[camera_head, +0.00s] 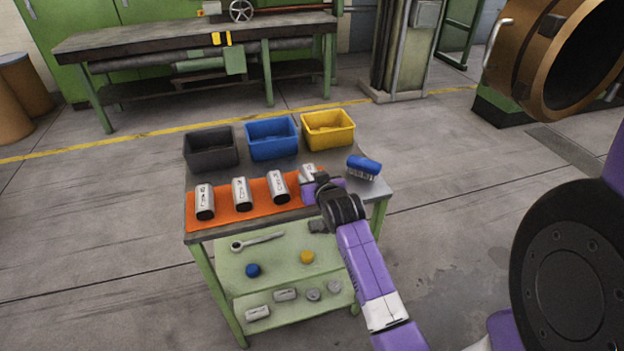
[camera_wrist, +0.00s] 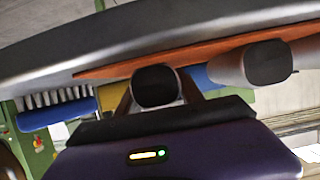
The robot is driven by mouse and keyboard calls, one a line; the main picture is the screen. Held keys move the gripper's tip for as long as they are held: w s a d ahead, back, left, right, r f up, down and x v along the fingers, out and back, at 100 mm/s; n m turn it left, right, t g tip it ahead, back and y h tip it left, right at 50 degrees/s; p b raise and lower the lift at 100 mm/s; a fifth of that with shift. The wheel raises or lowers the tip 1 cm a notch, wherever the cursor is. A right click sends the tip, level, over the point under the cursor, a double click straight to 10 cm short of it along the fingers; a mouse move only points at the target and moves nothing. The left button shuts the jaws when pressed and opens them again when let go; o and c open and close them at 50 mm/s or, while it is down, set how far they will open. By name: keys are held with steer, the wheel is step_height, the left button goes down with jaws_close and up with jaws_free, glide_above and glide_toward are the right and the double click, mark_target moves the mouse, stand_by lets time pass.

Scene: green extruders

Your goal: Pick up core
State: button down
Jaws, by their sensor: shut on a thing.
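Silver-grey cylindrical cores with dark ends lie on an orange mat (camera_head: 222,216) on the work table. My gripper (camera_head: 314,185) is at the right end of the mat, shut on the rightmost core (camera_head: 307,172). In the wrist view, the dark end of the held core (camera_wrist: 155,86) shows between the two fingers. I cannot tell whether it still touches the mat. Three other cores lie in a row to the left: the nearest (camera_head: 278,187), the middle one (camera_head: 241,194) and the leftmost (camera_head: 204,202). A neighbouring core (camera_wrist: 252,66) also shows in the wrist view.
A black bin (camera_head: 211,155), a blue bin (camera_head: 271,145) and a yellow bin (camera_head: 327,134) stand along the table's back. A blue brush (camera_head: 364,166) lies at the right end. A lower shelf (camera_head: 235,270) holds a wrench (camera_head: 257,241) and small parts.

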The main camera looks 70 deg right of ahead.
steer(key=shift+r, duration=0.2)
step_height(320, 180, up, 20)
steer(key=shift+f+p, duration=0.15)
steer(key=shift+p, duration=0.2)
stand_by(0.4)
